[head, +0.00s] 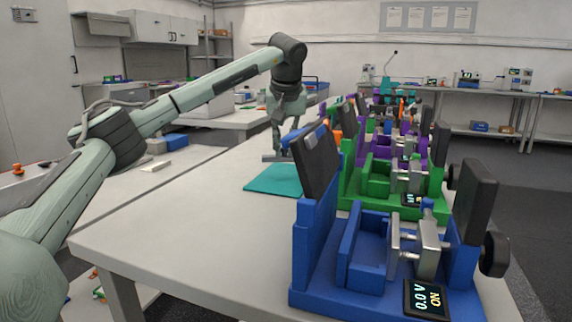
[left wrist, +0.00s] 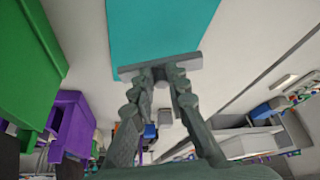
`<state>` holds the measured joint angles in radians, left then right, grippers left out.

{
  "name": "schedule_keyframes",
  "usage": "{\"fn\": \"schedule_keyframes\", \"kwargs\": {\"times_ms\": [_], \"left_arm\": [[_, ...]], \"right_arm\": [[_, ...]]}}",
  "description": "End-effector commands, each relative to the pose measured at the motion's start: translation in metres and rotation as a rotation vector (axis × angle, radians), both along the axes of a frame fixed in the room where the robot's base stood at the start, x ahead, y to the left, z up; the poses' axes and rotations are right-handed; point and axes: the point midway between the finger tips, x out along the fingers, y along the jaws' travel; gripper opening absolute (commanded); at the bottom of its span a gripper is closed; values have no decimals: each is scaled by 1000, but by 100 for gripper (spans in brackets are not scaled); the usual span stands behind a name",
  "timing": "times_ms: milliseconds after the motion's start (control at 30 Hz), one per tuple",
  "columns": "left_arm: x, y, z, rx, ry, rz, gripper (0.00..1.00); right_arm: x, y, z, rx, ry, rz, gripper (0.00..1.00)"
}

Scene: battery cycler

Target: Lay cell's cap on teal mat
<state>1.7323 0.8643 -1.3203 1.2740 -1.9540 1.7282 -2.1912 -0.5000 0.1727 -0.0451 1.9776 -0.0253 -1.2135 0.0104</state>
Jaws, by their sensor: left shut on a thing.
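My left gripper (head: 280,150) is shut on a grey, flat, bar-like piece, which I take for the cell's cap (head: 273,158). The cap also shows across the fingertips in the left wrist view (left wrist: 190,61). The teal mat (head: 270,180) lies flat on the table, and in the left wrist view the mat (left wrist: 165,25) reaches up to the cap's edge. The gripper is over the mat's far edge in the head view. I cannot tell whether the cap touches the mat. My right gripper is not in view.
A blue cycler station (head: 375,280) with a raised dark lid stands at the table's near right, its display reading 0.0 V ON. Green (head: 375,185) and purple stations line up behind it. The white tabletop (head: 200,220) left of the mat is clear.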

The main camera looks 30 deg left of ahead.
Motion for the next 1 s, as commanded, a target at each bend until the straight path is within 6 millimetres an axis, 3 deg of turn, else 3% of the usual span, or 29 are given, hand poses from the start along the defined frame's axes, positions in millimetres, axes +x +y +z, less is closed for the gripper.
{"fn": "schedule_keyframes", "kwargs": {"times_ms": [333, 667, 700, 833, 1000], "left_arm": [[-1, 0, -39, 1, 2, 0, 0], [0, 0, -43, 0, 0, -1, 0], [0, 0, -43, 0, 0, -1, 17], [0, 0, -43, 0, 0, -1, 33], [0, 0, -43, 0, 0, -1, 36]], "right_arm": [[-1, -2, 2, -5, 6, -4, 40], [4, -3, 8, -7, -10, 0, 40], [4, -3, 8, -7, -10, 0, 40], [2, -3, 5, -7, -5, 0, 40], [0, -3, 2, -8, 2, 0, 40]]}}
